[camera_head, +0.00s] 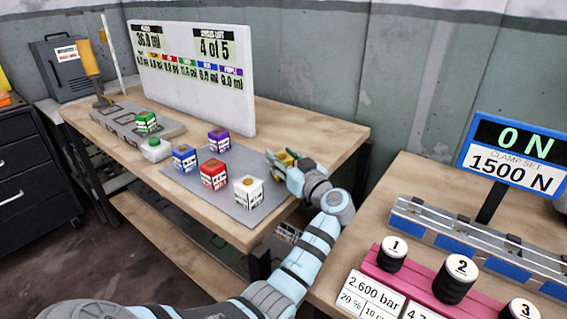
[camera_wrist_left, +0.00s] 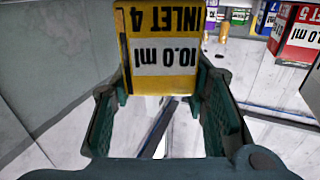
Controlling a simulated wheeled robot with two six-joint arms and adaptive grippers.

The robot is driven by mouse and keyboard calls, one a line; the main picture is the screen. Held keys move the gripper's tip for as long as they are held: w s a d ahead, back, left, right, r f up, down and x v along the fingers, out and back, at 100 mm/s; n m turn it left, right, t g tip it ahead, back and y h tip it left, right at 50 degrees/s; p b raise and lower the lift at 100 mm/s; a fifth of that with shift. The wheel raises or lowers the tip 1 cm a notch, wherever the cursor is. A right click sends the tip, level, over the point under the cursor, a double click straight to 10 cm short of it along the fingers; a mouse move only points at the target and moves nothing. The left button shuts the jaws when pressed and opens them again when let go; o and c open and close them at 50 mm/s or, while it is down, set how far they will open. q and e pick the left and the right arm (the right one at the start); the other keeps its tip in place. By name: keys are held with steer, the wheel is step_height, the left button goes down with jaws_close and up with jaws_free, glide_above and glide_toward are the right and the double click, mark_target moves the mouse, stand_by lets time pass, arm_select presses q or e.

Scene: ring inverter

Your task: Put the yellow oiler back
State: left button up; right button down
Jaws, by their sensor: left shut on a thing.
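The yellow oiler (camera_wrist_left: 157,45) fills the upper middle of the left wrist view. It is a cube labelled INLET 4 and 10.0 ml, upside down in that picture. My left gripper (camera_wrist_left: 163,75) is shut on it, with a finger at each side. In the head view the same oiler (camera_head: 285,157) is a small yellow patch, mostly hidden by my left gripper (camera_head: 283,163). It is at the right back edge of the grey mat (camera_head: 215,203). I cannot tell whether it touches the mat. My right gripper does not show.
White (camera_head: 248,193), red (camera_head: 214,176), blue (camera_head: 184,158) and purple (camera_head: 219,141) oilers stand on the mat. A green oiler (camera_head: 146,122) sits on a grey block (camera_head: 115,125) at left. A white display board (camera_head: 195,75) stands behind. A second bench with a pink base is at right.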

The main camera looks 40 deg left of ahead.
mark_target(287, 162)
arm_select(q)
steer(key=o, duration=1.2)
steer(key=v, duration=0.6)
steer(key=shift+s+d+f, duration=0.1)
steer(key=shift+s+d, duration=0.05)
steer(key=shift+d, duration=0.2)
steer(key=shift+s+d, duration=0.2)
steer(key=shift+d, duration=0.25)
steer(key=shift+a, duration=0.1)
steer(key=shift+p, duration=0.3)
